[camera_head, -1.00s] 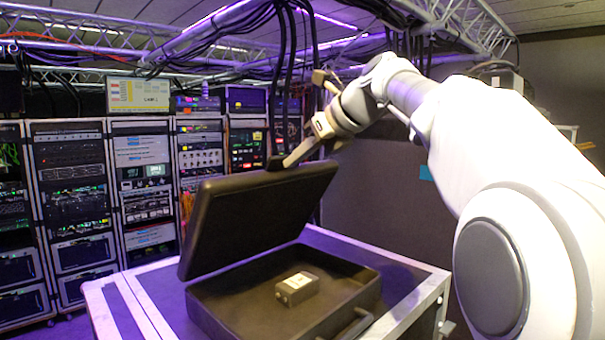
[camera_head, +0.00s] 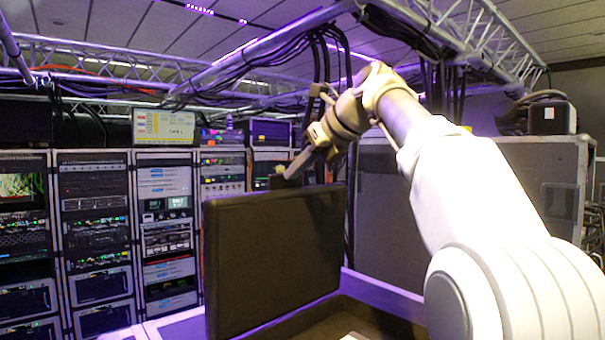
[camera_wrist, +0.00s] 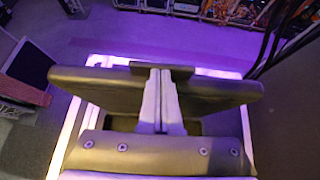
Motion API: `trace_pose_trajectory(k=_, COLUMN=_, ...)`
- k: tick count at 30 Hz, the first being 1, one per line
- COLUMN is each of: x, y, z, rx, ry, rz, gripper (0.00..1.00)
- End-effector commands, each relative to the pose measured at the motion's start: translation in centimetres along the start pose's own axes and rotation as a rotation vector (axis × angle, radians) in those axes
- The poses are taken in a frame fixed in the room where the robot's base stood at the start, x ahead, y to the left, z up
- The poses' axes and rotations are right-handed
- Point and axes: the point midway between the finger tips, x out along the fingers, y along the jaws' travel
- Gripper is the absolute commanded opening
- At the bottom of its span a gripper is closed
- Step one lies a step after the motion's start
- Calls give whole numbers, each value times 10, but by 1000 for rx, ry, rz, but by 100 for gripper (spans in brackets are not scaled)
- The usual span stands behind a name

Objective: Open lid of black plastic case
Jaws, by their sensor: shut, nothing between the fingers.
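The black plastic case's lid (camera_head: 272,262) stands nearly upright in the head view. The case's bottom part (camera_head: 372,318) lies below it, mostly cut off by the frame edge and covered by my arm. A pale bit of the small item inside (camera_head: 352,336) shows at the bottom edge. My gripper (camera_head: 290,175) is shut and empty, with its fingertips at the lid's top edge. In the wrist view the two fingers (camera_wrist: 160,76) are pressed together in front of the lid (camera_wrist: 95,88), by a dark tab (camera_wrist: 185,72) at the lid's edge; contact is hard to tell.
The case rests on a flight-case top with a pale metal edge (camera_head: 385,291). Equipment racks (camera_head: 95,225) stand behind on the left. Black cables (camera_head: 318,65) hang from the truss close to my gripper. A large grey case (camera_head: 540,175) stands at the right.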

Motion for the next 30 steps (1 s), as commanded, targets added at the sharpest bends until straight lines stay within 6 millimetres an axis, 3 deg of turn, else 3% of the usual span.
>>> trace_pose_trajectory(k=23, x=7, y=0, z=6, rx=0, ry=1, rz=0, gripper=0)
trace_pose_trajectory(k=30, x=-15, y=0, z=7, rx=0, ry=-2, rz=-3, gripper=0)
